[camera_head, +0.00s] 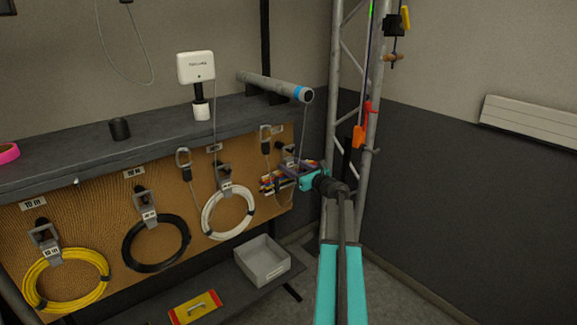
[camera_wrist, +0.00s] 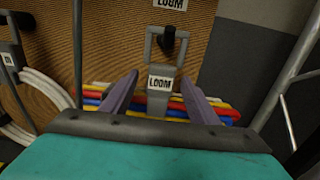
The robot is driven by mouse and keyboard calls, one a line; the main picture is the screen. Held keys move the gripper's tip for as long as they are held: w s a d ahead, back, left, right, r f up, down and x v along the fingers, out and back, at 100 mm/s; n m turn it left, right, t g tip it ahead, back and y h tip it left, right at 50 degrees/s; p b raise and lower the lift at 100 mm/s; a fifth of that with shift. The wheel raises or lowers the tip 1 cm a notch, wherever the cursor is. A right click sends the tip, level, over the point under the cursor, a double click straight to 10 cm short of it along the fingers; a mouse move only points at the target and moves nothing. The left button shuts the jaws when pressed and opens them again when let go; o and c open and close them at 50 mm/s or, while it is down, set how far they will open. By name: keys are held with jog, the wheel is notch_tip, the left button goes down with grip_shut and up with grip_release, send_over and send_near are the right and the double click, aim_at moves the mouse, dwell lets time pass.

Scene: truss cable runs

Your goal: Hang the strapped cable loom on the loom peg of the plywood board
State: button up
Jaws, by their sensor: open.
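The cable loom (camera_wrist: 218,108) is a bundle of red, yellow, blue and white cables lying across the plywood board (camera_wrist: 112,30). Its grey strap and tag (camera_wrist: 160,84), marked LOOM, rise to a square grey loop. The dark loom peg (camera_wrist: 168,38) shows inside that loop, so the loom appears to hang on it. In the head view the loom (camera_head: 270,184) is at the board's right end, partly hidden by my gripper (camera_head: 296,172). In the wrist view my gripper (camera_wrist: 160,86) is open, one finger on each side of the tag, with gaps visible.
Left along the board hang a white coil (camera_head: 228,212), a black coil (camera_head: 157,243) and a yellow coil (camera_head: 66,281). A grey bin (camera_head: 262,261) stands on the shelf below. A metal truss (camera_head: 366,110) stands close on the right.

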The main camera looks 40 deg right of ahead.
jog(key=s, duration=1.1)
jog(key=shift+a+b, duration=0.35)
jog(key=shift+a, duration=0.05)
jog(key=shift+w, duration=0.1)
